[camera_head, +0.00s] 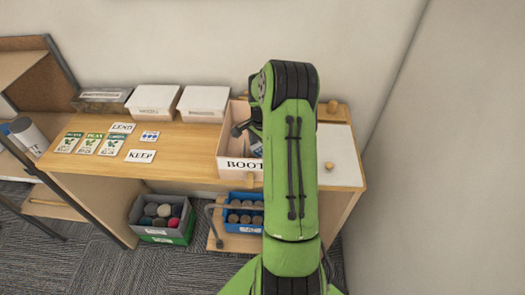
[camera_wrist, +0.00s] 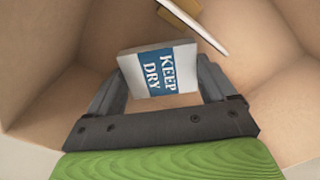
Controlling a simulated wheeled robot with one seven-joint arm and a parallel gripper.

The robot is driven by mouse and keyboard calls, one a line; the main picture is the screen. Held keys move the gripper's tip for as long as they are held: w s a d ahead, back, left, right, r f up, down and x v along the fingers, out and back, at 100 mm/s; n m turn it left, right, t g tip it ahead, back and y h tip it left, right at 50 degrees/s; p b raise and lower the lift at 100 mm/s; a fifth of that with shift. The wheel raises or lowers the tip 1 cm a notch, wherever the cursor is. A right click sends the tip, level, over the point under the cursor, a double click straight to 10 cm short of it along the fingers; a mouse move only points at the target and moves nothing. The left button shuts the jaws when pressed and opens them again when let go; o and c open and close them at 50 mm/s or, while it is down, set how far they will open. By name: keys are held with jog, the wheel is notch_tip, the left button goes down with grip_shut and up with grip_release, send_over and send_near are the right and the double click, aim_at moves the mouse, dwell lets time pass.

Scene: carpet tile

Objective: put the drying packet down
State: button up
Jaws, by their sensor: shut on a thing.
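The drying packet (camera_wrist: 158,70) is a small white packet with a blue band reading "KEEP DRY". It shows in the wrist view between the fingers of my gripper (camera_wrist: 160,88), which is shut on it. The wrist view shows tan walls on several sides, so the packet is inside or just over a box. In the head view my green arm reaches over the box marked "BOOT" (camera_head: 224,160) on the bench and hides its right part. I cannot tell whether the packet touches the box floor.
A white and tan flat thing (camera_wrist: 200,28) lies near the packet. On the bench (camera_head: 185,150) are seed packets (camera_head: 90,143), "LEND" and "KEEP" cards (camera_head: 140,156), and white lidded boxes (camera_head: 204,103). A white board (camera_head: 340,155) is at right. Below are a grey-green crate (camera_head: 160,218) and a blue crate (camera_head: 243,212).

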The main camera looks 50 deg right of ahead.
jog(key=shift+w+d+f, duration=0.1)
jog(key=shift+f, duration=0.85)
jog(key=o, duration=0.9)
jog(key=shift+c, duration=0.2)
notch_tip(320, 180, up, 12)
jog(key=p, duration=0.1)
jog(key=a+r+n+h, duration=0.1)
jog(key=a+r+n, duration=0.3)
jog(key=a+r, duration=0.35)
jog(key=s+a+r+n+t, duration=0.1)
jog(key=s+a+r+n, duration=0.15)
jog(key=a, duration=0.35)
jog(key=s+a+r+n+t, duration=0.1)
jog(key=a+r+n, duration=0.2)
jog(key=a, duration=0.2)
jog(key=s+a+n+t+y, duration=0.1)
jog(key=s+a+n+t, duration=0.2)
jog(key=s+a+n, duration=0.6)
jog(key=s+a, duration=0.2)
jog(key=s, duration=0.2)
jog(key=shift+s+a+r+n+t, duration=0.25)
jog(key=shift+s+r+n+t, duration=0.05)
jog(key=shift+s+n, duration=0.05)
